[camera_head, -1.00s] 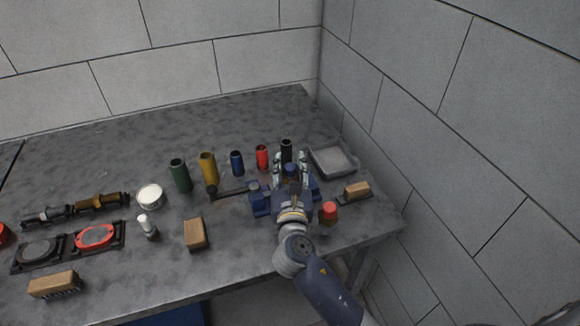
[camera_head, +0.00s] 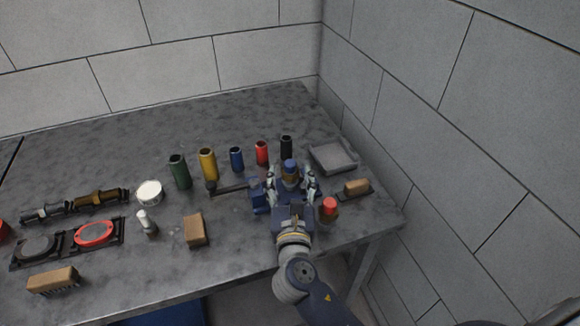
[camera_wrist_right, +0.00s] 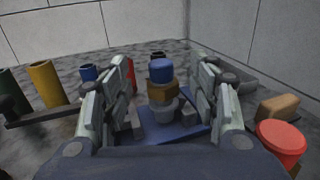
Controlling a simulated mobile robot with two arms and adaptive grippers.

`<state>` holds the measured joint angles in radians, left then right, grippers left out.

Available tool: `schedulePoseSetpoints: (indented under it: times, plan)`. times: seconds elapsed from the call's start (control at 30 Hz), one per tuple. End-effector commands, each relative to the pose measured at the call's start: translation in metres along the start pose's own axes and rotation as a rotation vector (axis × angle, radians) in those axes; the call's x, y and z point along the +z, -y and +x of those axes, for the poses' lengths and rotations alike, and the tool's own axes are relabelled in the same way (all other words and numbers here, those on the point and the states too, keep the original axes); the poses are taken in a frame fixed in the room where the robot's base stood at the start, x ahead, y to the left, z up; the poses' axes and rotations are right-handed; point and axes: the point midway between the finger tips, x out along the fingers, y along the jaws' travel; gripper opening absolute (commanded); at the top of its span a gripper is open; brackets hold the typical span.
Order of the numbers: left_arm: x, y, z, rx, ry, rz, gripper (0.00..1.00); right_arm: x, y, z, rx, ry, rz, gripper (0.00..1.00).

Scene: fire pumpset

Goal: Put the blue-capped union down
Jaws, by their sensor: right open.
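The blue-capped union (camera_head: 290,170) stands upright, with a blue cap over a brass-coloured collar. In the right wrist view the union (camera_wrist_right: 161,82) rises from a blue base, between the fingers and apart from them. My right gripper (camera_head: 292,188) is open around it, with one finger on each side. The blue base (camera_wrist_right: 176,129) looks like the body of a vise, and part of it is hidden by my gripper. My left gripper is not in view.
Green, yellow, blue, red and black cylinders (camera_head: 208,165) stand in a row behind. A grey tray (camera_head: 333,157) and a wooden brush (camera_head: 356,187) lie to the right. A red-capped piece (camera_head: 329,208) stands close beside my right gripper. A dark bar (camera_head: 232,188) reaches left.

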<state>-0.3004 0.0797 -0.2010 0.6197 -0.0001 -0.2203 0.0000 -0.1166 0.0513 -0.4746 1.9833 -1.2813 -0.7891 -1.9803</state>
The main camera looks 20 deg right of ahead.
Motion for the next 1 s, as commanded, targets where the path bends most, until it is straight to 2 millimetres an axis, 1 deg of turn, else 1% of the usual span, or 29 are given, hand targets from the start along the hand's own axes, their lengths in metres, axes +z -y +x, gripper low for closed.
schedulePoseSetpoints:
  times: [0.03, 0.2, 0.37, 0.5, 1.0]
  plan:
    - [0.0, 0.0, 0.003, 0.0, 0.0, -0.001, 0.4, -0.002, 0.001, -0.012, 0.0, -0.002, 0.001, 0.55]
    - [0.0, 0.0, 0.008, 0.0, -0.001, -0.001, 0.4, -0.002, 0.0, -0.044, -0.001, -0.001, 0.001, 0.55]
    - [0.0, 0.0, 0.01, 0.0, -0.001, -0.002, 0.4, -0.001, 0.0, -0.061, 0.0, 0.0, 0.001, 0.55]
    - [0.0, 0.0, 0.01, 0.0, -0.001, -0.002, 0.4, 0.001, 0.001, -0.065, -0.002, 0.002, 0.001, 0.55]
    - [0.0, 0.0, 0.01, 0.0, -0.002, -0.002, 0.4, 0.001, 0.0, -0.065, -0.001, 0.001, 0.001, 0.55]
